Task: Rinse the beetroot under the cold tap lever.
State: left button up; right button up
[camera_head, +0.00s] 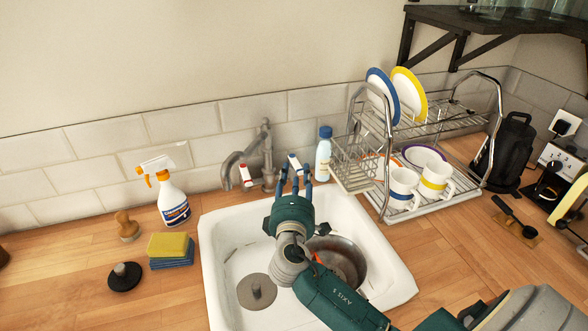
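The steel tap (257,153) stands behind the white sink (218,262). Its white lever with a blue mark (294,162) is on the right, and its lever with a red mark (245,174) is on the left. My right gripper (295,177) reaches over the sink with its fingers apart, just in front of the blue-marked lever; I cannot tell whether they touch it. I see nothing held in it. I cannot make out a beetroot. My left gripper is out of view.
A steel pot (345,262) sits in the sink, partly behind my arm. A dish rack (430,120) with plates and mugs stands at right. A white-blue bottle (323,155) is by the tap. A spray bottle (172,200), sponges (170,248) and a black stopper (124,277) are left.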

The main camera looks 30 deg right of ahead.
jog(key=b, duration=0.4)
send_near(297, 167)
jog(key=b+x, duration=0.1)
jog(key=x, duration=0.4)
jog(key=b+x, duration=0.1)
jog(key=x, duration=0.4)
jog(key=shift+f, duration=0.25)
jog(key=shift+w+d+r, duration=0.1)
jog(key=shift+w+d, duration=0.2)
jog(key=shift+w, duration=0.05)
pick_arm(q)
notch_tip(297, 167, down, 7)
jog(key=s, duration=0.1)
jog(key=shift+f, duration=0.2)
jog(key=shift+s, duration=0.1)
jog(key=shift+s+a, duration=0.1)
pick_arm(e)
grip_shut()
